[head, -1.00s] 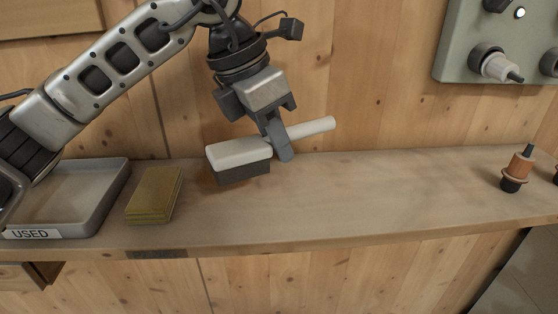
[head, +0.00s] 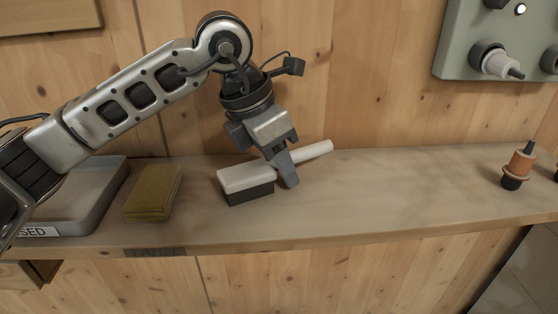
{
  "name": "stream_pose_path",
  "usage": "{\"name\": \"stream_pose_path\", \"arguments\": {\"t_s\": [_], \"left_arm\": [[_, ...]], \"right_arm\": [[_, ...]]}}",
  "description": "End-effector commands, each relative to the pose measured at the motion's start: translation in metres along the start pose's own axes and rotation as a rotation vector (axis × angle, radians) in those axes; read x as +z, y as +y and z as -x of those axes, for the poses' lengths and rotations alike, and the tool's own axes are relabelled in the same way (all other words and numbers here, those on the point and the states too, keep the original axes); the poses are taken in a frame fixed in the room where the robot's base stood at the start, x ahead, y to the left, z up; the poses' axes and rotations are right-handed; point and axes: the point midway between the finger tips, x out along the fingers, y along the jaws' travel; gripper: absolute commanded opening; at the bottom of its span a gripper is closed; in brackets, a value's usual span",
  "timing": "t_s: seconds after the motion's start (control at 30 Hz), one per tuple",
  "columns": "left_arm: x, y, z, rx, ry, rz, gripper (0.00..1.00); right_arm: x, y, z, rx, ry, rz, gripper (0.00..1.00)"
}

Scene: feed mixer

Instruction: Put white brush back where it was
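The white brush (head: 246,180) has a white back, dark bristles facing down and a white handle (head: 315,151) pointing to the upper right. It is at the shelf surface, right of the yellow-green pads; I cannot tell whether the bristles carry its weight. My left gripper (head: 287,176) comes from above and is shut on the brush near where the handle meets the head. The fingers hide that part of the brush. My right gripper is not in view.
A grey tray (head: 103,205) with a partly hidden label stands at the left of the wooden shelf (head: 400,195). Yellow-green pads (head: 153,193) lie beside it. An orange and black plug (head: 518,166) stands at the right. A grey-green panel (head: 455,62) hangs on the wall. The shelf's middle right is clear.

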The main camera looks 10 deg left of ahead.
Motion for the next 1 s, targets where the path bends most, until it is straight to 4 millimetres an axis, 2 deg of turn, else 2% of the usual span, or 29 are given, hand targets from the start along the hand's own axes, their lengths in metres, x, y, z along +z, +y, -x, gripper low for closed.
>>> {"name": "stream_pose_path", "arguments": {"t_s": [0.27,0.4,0.57,0.8,1.0], "left_arm": [[0.0,0.0,0.001,0.0,0.0,0.0,0.43],[0.002,0.0,0.009,0.001,-0.002,0.001,0.43],[0.002,0.0,0.039,0.003,-0.004,0.0,0.43],[0.002,0.0,0.091,0.002,-0.003,0.0,0.43],[0.002,0.0,0.117,0.001,-0.001,0.0,0.43]], "right_arm": [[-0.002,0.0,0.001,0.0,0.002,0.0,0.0],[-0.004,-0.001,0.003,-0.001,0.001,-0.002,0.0],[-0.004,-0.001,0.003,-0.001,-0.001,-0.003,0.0],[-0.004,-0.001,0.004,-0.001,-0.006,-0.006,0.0],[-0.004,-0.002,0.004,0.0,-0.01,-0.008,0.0]]}}
